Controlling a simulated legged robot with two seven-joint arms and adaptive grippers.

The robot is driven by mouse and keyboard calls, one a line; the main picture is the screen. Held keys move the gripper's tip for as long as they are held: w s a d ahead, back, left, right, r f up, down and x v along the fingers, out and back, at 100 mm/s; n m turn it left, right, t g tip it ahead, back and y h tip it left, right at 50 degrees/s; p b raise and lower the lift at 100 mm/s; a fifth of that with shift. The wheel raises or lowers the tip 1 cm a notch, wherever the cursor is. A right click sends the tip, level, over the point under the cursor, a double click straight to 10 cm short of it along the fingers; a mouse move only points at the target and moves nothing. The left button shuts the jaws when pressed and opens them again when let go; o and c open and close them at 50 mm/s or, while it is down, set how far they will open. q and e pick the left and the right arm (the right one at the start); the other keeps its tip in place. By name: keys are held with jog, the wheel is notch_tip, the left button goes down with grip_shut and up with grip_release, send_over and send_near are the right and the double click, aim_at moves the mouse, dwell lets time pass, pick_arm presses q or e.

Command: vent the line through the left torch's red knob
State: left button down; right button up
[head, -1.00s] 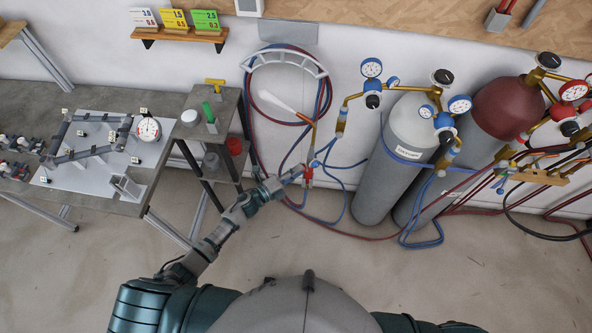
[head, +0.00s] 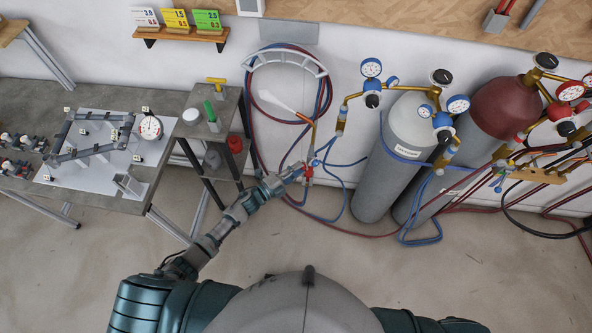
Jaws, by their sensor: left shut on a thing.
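The left torch (head: 312,138) hangs in front of the wall below the hose hanger, its pale tip up and left. Its red knob (head: 308,172) is at the lower end, and a blue knob (head: 315,162) sits just above it. My left gripper (head: 300,171) reaches in from the left and is shut at the red knob; its fingers are small and partly hide the knob. Red and blue hoses (head: 330,213) run from the torch's lower end. My right gripper is not in view.
A grey cylinder (head: 377,178) and a maroon-topped cylinder (head: 502,108) with gauges stand to the right. A small shelf stand (head: 228,100) is left of the torch. A workbench (head: 120,200) with a frame jig is farther left. The floor between is clear.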

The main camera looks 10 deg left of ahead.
pick_arm(q)
jog(key=shift+s+f, duration=0.15)
jog(key=shift+f, duration=0.25)
jog(key=c, duration=1.2)
grip_release()
jog(key=shift+o, duration=1.4)
jog(key=v, duration=1.1)
jog(key=shift+a, duration=0.3)
